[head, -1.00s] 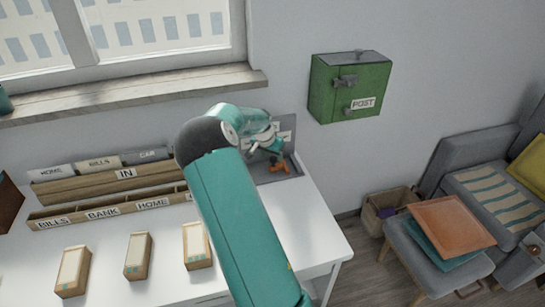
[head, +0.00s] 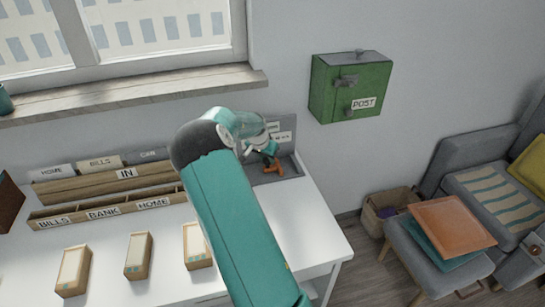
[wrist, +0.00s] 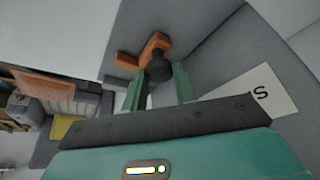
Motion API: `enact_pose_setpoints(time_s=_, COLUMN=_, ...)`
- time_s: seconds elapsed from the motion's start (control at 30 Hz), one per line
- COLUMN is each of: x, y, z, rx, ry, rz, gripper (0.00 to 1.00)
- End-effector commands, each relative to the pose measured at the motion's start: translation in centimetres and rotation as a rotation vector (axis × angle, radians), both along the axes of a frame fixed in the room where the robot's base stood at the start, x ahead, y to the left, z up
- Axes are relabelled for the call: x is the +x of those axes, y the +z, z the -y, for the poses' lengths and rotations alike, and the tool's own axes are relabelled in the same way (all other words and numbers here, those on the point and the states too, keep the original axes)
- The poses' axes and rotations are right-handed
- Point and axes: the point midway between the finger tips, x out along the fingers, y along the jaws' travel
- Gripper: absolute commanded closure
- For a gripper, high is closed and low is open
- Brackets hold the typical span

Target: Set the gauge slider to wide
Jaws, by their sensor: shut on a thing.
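The gauge is a grey tray with a grey back plate (head: 287,124) at the back right of the desk; small pale labels on the plate are too small to read in the head view. An orange slider piece (head: 279,170) with a dark round knob (wrist: 159,68) sits in it; its orange part also shows in the wrist view (wrist: 152,46). My gripper (wrist: 160,84) is shut on the knob, with one teal finger on each side. In the wrist view a white label with an "S" (wrist: 258,94) lies right of the fingers. My arm hides the gauge's left part.
A wooden sorter (head: 103,215) with labelled slots stands left of my arm, with several small boxes (head: 138,256) in front. A green post box (head: 349,88) hangs on the wall to the right. The desk's right front (head: 312,235) is clear.

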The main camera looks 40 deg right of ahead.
Motion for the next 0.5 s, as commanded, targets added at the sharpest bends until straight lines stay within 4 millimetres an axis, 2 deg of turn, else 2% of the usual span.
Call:
enact_pose_setpoints(time_s=0.03, x=0.7, y=0.0, z=-1.2, rx=0.001, ry=0.006, rz=0.001, gripper=1.0)
enact_pose_setpoints(time_s=0.2, x=1.8, y=0.0, z=-3.2, rx=0.001, ry=0.002, rz=0.0, gripper=1.0)
enact_pose_setpoints(time_s=0.5, x=1.8, y=0.0, z=-3.4, rx=0.001, ry=0.0, rz=0.0, gripper=1.0)
